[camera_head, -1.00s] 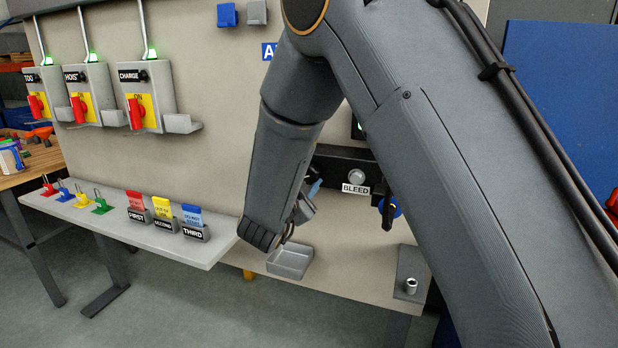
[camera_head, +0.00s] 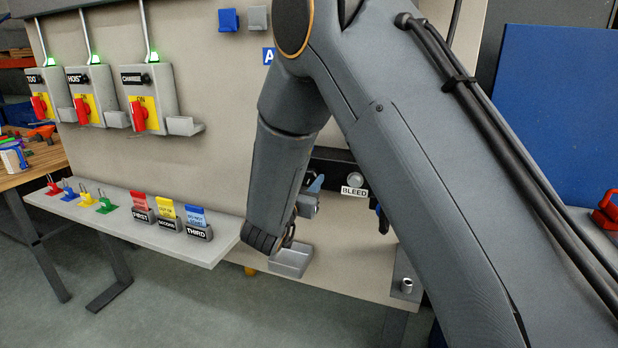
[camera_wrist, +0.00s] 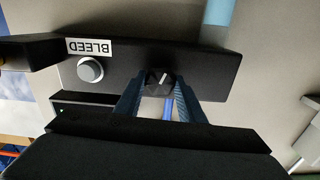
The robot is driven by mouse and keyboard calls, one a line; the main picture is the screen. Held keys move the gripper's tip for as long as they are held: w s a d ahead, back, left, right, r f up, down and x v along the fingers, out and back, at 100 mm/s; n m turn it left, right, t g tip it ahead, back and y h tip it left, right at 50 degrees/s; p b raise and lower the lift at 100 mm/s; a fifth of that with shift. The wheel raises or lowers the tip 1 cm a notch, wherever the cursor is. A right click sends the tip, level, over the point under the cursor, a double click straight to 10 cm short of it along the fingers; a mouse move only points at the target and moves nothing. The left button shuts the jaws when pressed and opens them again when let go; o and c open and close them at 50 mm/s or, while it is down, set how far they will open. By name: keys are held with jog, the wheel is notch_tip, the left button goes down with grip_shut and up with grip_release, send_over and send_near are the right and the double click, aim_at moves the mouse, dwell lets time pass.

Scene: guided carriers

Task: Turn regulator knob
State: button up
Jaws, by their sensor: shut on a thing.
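The regulator knob (camera_wrist: 158,81) is black with a white pointer line. It sits on the front of a black block (camera_wrist: 205,76) in the wrist view. The blue-grey fingers of my gripper (camera_wrist: 159,94) are closed on its two sides. The white pointer leans slightly to the right in that upside-down view. In the head view my gripper (camera_head: 315,186) reaches the black block (camera_head: 332,160), left of the BLEED label; the knob itself cannot be made out there.
A grey BLEED button (camera_wrist: 90,69) sits beside the knob. Below the block in the head view are a small grey tray (camera_head: 292,260) and a shelf (camera_head: 140,226) with coloured tags. Switch boxes (camera_head: 148,98) hang at left. My arm hides much of the panel's right.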

jog(key=shift+n+p, duration=0.35)
jog(key=shift+n, duration=0.65)
jog(key=o, duration=1)
jog(key=shift+o, duration=0.2)
jog(key=b+v, duration=0.2)
jog(key=v, duration=0.6)
jog(key=shift+d, duration=0.1)
